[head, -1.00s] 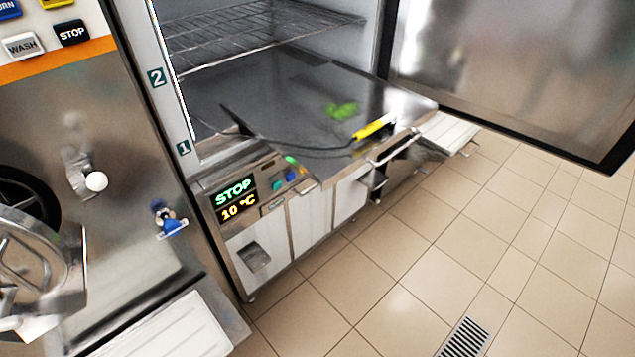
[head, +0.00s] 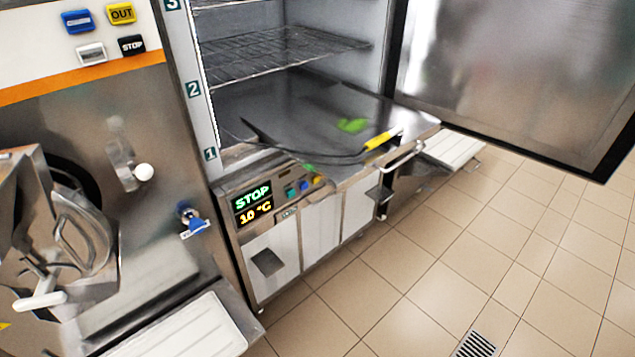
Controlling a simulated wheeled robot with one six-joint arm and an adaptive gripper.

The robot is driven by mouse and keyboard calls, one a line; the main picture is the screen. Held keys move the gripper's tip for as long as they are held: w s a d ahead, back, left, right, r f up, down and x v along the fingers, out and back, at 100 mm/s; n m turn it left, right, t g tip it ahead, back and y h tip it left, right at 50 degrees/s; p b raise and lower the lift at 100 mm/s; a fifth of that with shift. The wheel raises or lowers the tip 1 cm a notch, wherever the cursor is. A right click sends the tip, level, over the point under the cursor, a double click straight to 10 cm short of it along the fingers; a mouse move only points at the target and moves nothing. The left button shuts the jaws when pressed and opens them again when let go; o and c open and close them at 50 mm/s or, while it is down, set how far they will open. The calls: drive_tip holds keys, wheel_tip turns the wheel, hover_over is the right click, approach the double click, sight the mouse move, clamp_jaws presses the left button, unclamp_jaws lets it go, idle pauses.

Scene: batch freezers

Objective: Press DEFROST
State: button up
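A control panel (head: 272,200) sits on the low front of the open steel cabinet. Its display (head: 253,203) reads STOP and 10 °C. My gripper is not in view.
The cabinet door (head: 500,70) stands open at the right. A batch freezer (head: 130,110) with a STOP button (head: 131,45) stands at left. Tiled floor (head: 430,270) is free.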

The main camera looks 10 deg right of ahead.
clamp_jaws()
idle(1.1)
